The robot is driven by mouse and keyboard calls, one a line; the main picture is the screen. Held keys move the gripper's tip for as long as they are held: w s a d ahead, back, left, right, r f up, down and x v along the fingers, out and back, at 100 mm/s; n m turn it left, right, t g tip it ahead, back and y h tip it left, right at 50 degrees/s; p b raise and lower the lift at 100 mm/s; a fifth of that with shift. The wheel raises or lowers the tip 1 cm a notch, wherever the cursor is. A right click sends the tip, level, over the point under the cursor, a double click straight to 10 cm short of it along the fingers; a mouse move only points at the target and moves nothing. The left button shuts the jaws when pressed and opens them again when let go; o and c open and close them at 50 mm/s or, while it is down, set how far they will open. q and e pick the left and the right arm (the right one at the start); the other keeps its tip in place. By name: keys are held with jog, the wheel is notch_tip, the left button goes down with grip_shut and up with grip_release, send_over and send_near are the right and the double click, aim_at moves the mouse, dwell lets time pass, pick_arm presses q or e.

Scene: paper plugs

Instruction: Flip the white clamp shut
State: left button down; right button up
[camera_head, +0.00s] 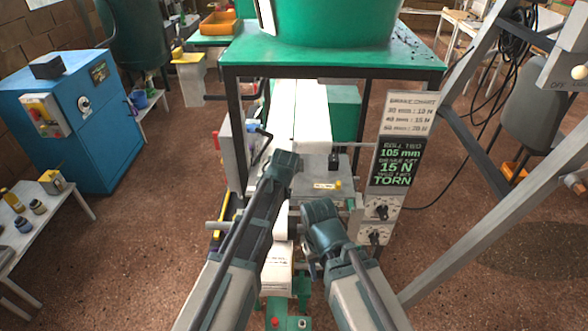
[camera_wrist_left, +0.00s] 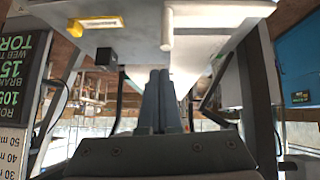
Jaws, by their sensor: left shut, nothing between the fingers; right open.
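A white peg-like piece (camera_wrist_left: 167,25) sticks out from the grey plate of the machine in the left wrist view. It may be the white clamp, but I cannot tell for sure. In the head view my left gripper and arm cover that spot. My left gripper (camera_head: 286,161) reaches over the machine below the white paper web (camera_head: 311,110). Its two dark fingers (camera_wrist_left: 160,98) lie together, empty, apart from the peg in that view. My right gripper (camera_head: 321,212) is open, lower and to the right, over the machine's front; its fingertips are mostly hidden.
A grey plate (camera_head: 330,197) carries a yellow label (camera_head: 325,185) and a small black block (camera_head: 334,161). A sign (camera_head: 396,155) and panel knobs (camera_head: 381,212) stand at the right. A green table (camera_head: 415,60) stands above. A blue cabinet (camera_head: 75,130) is at left.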

pick_arm(q)
jog(key=p+v, duration=0.6)
jog(key=v, duration=0.4)
jog(key=shift+d+r+p, duration=0.3)
jog(key=shift+r, duration=0.2)
pick_arm(e)
notch_tip(320, 180, up, 8)
pick_arm(q)
jog(key=shift+w, duration=0.15)
pick_arm(e)
jog(key=shift+f, duration=0.1)
pick_arm(q)
jog(key=shift+f, duration=0.1)
jog(key=s+a+f+m+g+y+b, duration=0.1)
jog(key=s+f+g+b, duration=0.3)
jog(key=s, duration=0.9)
jog(key=s+a+f+m+g+y+b, duration=0.1)
jog(key=s+f+g+b, duration=0.4)
jog(key=s+f, duration=0.6)
jog(key=shift+s+a+f+m+g, duration=0.25)
jog(key=shift+s+a+m, duration=0.2)
jog(key=shift+s+m, duration=0.6)
pick_arm(e)
notch_tip(320, 180, down, 9)
pick_arm(q)
jog(key=shift+w, duration=0.15)
